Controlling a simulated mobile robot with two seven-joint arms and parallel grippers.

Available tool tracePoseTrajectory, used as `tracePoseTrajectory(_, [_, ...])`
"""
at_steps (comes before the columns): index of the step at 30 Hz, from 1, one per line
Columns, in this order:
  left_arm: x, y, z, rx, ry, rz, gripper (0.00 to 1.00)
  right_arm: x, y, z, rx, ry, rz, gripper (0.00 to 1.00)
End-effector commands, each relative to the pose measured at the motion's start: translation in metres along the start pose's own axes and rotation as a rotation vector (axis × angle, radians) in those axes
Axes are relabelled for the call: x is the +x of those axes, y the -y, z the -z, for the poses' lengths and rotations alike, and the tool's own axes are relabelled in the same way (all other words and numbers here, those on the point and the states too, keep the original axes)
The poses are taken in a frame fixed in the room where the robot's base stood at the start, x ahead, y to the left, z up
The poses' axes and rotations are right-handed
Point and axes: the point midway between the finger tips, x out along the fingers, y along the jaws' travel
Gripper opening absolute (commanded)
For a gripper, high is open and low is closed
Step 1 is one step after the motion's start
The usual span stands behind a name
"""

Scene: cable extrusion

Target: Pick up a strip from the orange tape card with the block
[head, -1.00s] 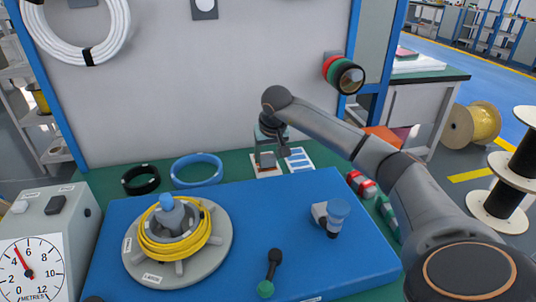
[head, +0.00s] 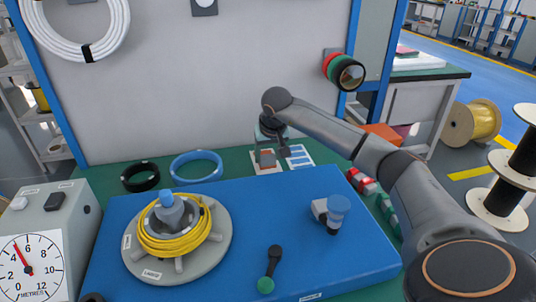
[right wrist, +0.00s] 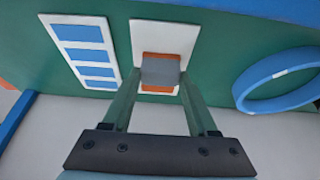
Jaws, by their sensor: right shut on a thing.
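My right gripper (right wrist: 159,80) points down over the orange tape card (right wrist: 177,31) at the back of the bench. It is shut on a grey block (right wrist: 160,72). In the right wrist view, orange shows on both sides of the block, against the white card. I cannot tell whether the block touches the tape or is just above it. In the head view the right gripper (head: 270,152) and the card (head: 270,170) show small, partly covered by the hand. My left gripper is not in view.
A blue-striped card (right wrist: 85,50) lies beside the orange one. A blue ring (right wrist: 279,80) and a black ring (head: 140,177) lie nearby. A wall panel (head: 220,100) stands close behind.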

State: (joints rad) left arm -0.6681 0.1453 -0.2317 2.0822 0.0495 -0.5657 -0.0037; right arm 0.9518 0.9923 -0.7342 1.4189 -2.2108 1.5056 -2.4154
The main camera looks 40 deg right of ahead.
Motion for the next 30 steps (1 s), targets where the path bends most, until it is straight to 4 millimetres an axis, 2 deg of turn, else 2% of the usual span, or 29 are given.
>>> tracePoseTrajectory(14, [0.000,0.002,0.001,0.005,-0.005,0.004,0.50,0.003,0.000,-0.003,-0.002,0.008,-0.003,0.10])
tracePoseTrajectory(20, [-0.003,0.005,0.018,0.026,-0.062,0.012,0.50,0.003,0.000,-0.004,-0.003,0.010,-0.004,0.10])
tracePoseTrajectory(21, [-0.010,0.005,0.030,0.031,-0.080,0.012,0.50,-0.005,0.000,0.000,-0.003,0.009,-0.004,0.10])
tracePoseTrajectory(24, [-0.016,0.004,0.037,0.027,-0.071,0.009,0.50,-0.016,0.000,0.005,-0.003,0.008,-0.004,0.10])
tracePoseTrajectory(30, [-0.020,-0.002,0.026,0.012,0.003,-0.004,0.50,-0.035,0.000,0.014,-0.002,0.005,-0.003,0.10])
